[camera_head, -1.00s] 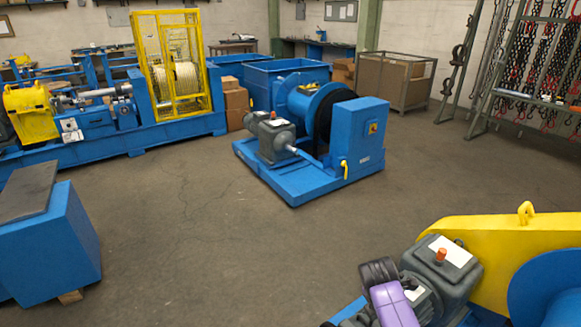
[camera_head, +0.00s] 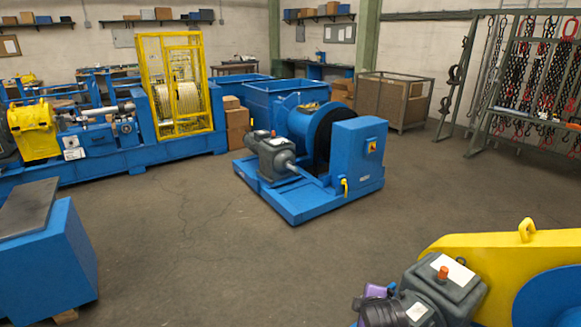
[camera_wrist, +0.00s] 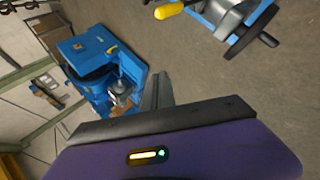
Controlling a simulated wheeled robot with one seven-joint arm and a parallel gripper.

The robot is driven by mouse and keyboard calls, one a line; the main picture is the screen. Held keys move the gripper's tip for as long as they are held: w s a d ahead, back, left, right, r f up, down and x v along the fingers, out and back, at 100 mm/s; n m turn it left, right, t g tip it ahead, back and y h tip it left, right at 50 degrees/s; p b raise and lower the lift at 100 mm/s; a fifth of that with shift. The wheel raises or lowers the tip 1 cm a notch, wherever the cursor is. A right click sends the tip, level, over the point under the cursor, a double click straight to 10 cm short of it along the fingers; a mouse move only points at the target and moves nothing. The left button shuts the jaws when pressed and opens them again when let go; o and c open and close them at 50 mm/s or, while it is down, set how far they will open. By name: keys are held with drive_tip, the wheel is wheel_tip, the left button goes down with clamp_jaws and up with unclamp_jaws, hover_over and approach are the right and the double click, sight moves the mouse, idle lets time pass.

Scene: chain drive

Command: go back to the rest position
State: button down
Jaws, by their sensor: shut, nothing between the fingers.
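My gripper (camera_wrist: 157,92) shows in the wrist view as grey fingers beyond a dark edge and my purple wrist housing. The fingers are shut and hold nothing. They point towards the open floor, with a blue winch unit (camera_wrist: 88,55) beyond them to the left, tilted in that view. In the head view only a small purple piece of my arm shows low on the right, beside a dark grey motor (camera_head: 440,290). My gripper cannot be made out there.
A yellow guard plate (camera_head: 480,255) and blue drum (camera_head: 548,300) stand close at lower right. The blue winch (camera_head: 355,160) stands mid-floor. A blue block (camera_head: 45,260) is at left. Chain racks (camera_head: 530,90) line the right wall. The floor between is clear.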

drive_tip(key=s+r+m+t+b, duration=0.2)
drive_tip(key=s+r+m, duration=0.1)
drive_tip(key=s, duration=1.4)
drive_tip(key=s+r+m+t+b, duration=0.2)
drive_tip(key=s+m, duration=0.4)
drive_tip(key=s, duration=1.2)
drive_tip(key=s+r+m+t+y+b, duration=0.1)
drive_tip(key=s+r+m+b, duration=0.2)
drive_tip(key=s, duration=1.5)
drive_tip(key=shift+a+r+m+t, duration=0.4)
drive_tip(key=shift+r+m, duration=0.15)
drive_tip(key=shift+m, duration=0.65)
drive_tip(key=shift+d, duration=0.1)
